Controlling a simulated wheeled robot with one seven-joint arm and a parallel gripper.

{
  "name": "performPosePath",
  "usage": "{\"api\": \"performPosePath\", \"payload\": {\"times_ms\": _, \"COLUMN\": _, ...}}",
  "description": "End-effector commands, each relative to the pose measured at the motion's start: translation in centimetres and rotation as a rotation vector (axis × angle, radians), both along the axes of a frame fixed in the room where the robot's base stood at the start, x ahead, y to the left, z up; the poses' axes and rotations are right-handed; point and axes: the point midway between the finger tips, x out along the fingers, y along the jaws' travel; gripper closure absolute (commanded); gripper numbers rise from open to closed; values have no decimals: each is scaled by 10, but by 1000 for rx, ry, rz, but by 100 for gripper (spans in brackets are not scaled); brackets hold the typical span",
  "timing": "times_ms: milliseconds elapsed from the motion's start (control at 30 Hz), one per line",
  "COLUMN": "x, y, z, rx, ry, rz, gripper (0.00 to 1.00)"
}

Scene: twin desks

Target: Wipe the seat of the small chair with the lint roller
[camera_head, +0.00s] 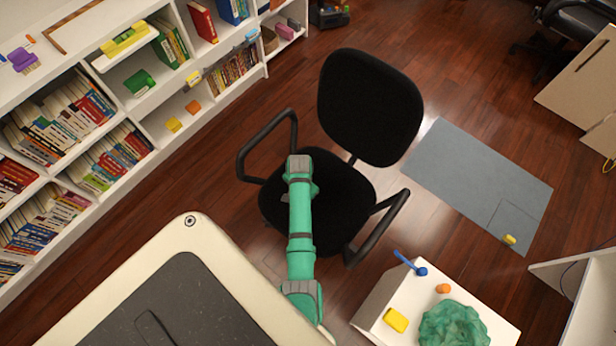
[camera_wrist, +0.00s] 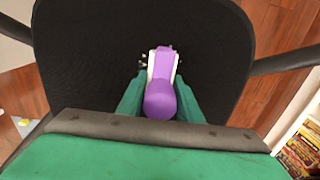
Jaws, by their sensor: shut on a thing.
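The small chair is a black chair with a backrest and two armrests; its seat (camera_head: 335,195) lies in the middle of the head view, partly covered by my green arm. In the wrist view the black seat (camera_wrist: 90,60) fills most of the picture. My gripper (camera_wrist: 160,85) is shut on the lint roller (camera_wrist: 160,97), which has a purple rounded handle and white sides. The roller is over the seat; I cannot tell whether it touches it. In the head view the fingers and the roller are hidden under the arm.
A white bookshelf (camera_head: 165,140) with books and small items, including a purple object (camera_head: 22,60), stands at the left. A white cabinet (camera_head: 375,300) with a green crumpled thing (camera_head: 455,325) is at lower right. A grey mat (camera_head: 480,180) lies on the floor right of the chair.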

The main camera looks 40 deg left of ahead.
Motion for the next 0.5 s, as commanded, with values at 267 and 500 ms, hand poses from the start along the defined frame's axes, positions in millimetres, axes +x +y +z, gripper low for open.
{"api": "performPosePath", "payload": {"times_ms": 267, "x": 0, "y": 0, "z": -3, "rx": 0, "ry": -1, "rz": 0, "gripper": 100}}
{"api": "performPosePath", "payload": {"times_ms": 500, "x": 0, "y": 1, "z": -5, "rx": 1, "ry": -1, "rz": 0, "gripper": 100}}
